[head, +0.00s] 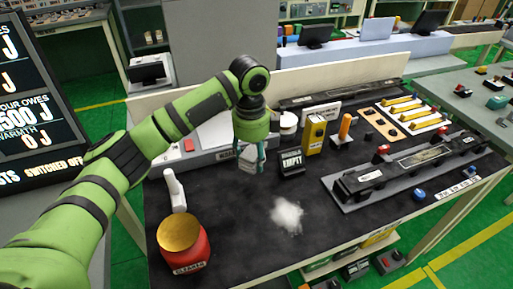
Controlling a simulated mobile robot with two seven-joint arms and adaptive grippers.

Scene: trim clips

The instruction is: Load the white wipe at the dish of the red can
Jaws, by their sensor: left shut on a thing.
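The red can (184,252), marked CLEANER, stands at the near left of the dark bench. Its brass-coloured dish (179,232) is on top and looks empty. My left gripper (251,162) points down over the back middle of the bench, behind and to the right of the can. It is shut on a pale, whitish piece that looks like the white wipe (248,159); the fingers partly hide it. Whether the piece is clear of the bench is hard to tell. My right gripper is not in view.
A fuzzy white patch (287,215) lies on the bench. A white upright handle-like object (175,190) stands behind the can. A black EMPTY block (291,162) and a yellow box (315,136) stand right of my gripper. A long fixture (405,172) lies farther right.

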